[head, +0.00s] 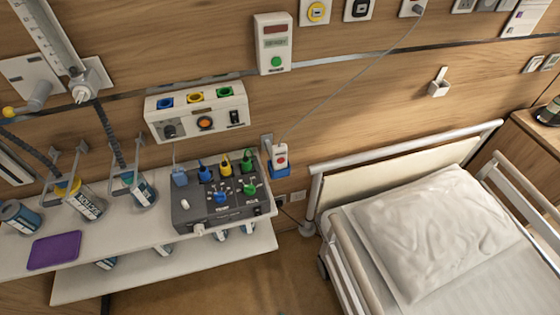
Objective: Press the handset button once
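The handset (280,153) is a small white unit with a red button (281,160) on its front. It sits upright in a blue holder (281,170) on the wall, between the shelf unit and the bed. A thin grey cord runs from its top up to a wall socket (412,8). The button faces outward and nothing covers it. My gripper is not in view, so I cannot see where it is relative to the handset.
A grey control box (222,203) with coloured plugs stands on the shelf (120,238) left of the handset. A white wall panel (273,43) with a green button is above. The bed rail (410,148) is close on the right. Floor (265,285) shows between shelf and bed.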

